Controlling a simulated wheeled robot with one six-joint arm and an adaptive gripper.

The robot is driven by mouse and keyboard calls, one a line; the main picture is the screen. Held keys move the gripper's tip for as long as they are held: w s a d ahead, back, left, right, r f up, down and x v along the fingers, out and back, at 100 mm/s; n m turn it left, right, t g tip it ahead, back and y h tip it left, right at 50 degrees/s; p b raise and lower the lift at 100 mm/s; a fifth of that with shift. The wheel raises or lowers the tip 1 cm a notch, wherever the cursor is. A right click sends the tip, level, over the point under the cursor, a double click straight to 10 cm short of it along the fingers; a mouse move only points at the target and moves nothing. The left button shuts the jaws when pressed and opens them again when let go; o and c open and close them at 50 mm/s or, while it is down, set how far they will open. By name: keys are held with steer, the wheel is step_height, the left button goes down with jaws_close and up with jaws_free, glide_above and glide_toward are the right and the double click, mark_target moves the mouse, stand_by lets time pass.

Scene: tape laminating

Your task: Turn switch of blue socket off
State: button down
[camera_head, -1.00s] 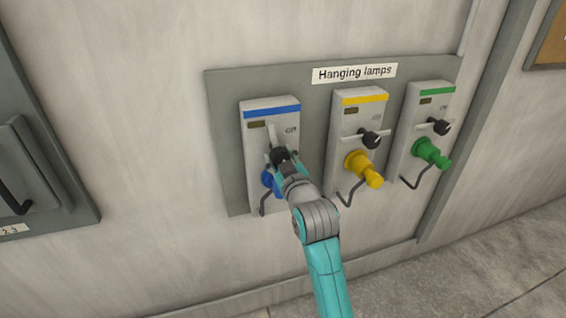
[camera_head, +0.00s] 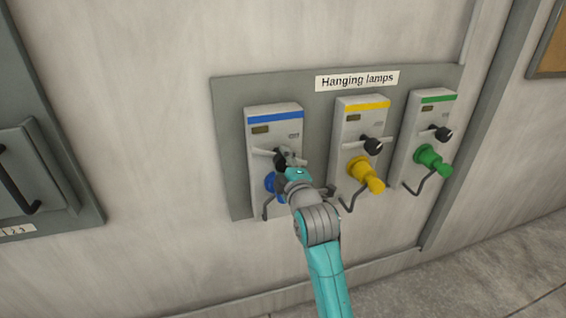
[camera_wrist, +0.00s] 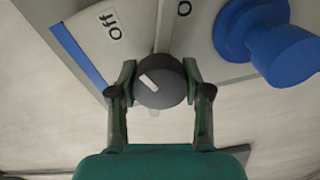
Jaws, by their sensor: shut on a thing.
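The blue socket (camera_head: 270,140) is a grey box with a blue stripe, leftmost of three on the wall panel. Its switch is a round dark knob (camera_wrist: 160,84) with a white mark, seen in the wrist view. The mark slants to the upper left, the side of the "Off" label (camera_wrist: 111,23). My gripper (camera_wrist: 159,85) has one finger on each side of the knob and is shut on it. In the head view my gripper (camera_head: 286,162) covers most of the switch. The blue plug (camera_wrist: 264,38) sits just beside the knob.
A yellow socket (camera_head: 359,140) and a green socket (camera_head: 427,135) stand to the right, with plugs and cables sticking out. A "Hanging lamps" sign (camera_head: 357,79) is above. A grey cabinet (camera_head: 40,150) is at the left; bare wall lies between.

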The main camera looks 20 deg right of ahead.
steer(key=n, duration=0.4)
steer(key=shift+n, duration=0.4)
stand_by(0.4)
steer(key=c, duration=0.5)
jaws_free()
steer(key=s, duration=1.2)
steer(key=shift+f, duration=0.1)
